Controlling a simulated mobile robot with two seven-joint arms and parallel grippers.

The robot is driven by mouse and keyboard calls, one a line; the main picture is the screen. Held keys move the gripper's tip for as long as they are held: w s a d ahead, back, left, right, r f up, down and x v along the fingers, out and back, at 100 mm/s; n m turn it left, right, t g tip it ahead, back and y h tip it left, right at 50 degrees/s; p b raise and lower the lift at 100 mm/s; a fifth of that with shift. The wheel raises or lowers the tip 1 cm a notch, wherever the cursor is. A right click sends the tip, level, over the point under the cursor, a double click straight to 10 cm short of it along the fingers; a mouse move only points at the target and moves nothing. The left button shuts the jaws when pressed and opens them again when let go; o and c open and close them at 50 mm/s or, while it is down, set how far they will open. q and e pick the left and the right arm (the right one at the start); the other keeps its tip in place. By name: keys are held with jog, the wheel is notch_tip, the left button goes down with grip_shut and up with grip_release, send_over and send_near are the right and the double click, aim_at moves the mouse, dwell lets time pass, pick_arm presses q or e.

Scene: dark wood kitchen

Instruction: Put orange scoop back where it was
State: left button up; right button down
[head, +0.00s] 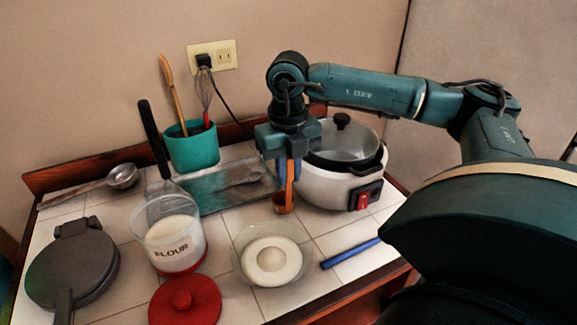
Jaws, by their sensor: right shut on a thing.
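My right gripper (287,167) points down over the counter, between the metal tray and the rice cooker. It is shut on the orange scoop (284,202), which hangs upright with its handle between the fingers and its bowl at the bottom. I cannot tell whether the bowl touches the counter. A clear flour container (173,232) with a white fill stands open to the left, its red lid (185,300) lying in front of it. My left gripper is out of view.
A rice cooker (328,190) stands right of the scoop. A glass bowl with white contents (271,260) sits in front, and a blue stick (350,253) lies beside it. Behind are a metal tray (210,200) and a teal utensil cup (191,148). A dark waffle iron (75,265) is far left.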

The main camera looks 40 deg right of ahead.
jog(key=shift+f, duration=0.25)
jog(key=c, duration=1.4)
grip_release()
jog(key=shift+r, duration=0.1)
jog(key=shift+o, duration=0.2)
notch_tip(320, 180, up, 12)
jog(key=shift+r+p, duration=0.2)
jog(key=shift+p, duration=0.1)
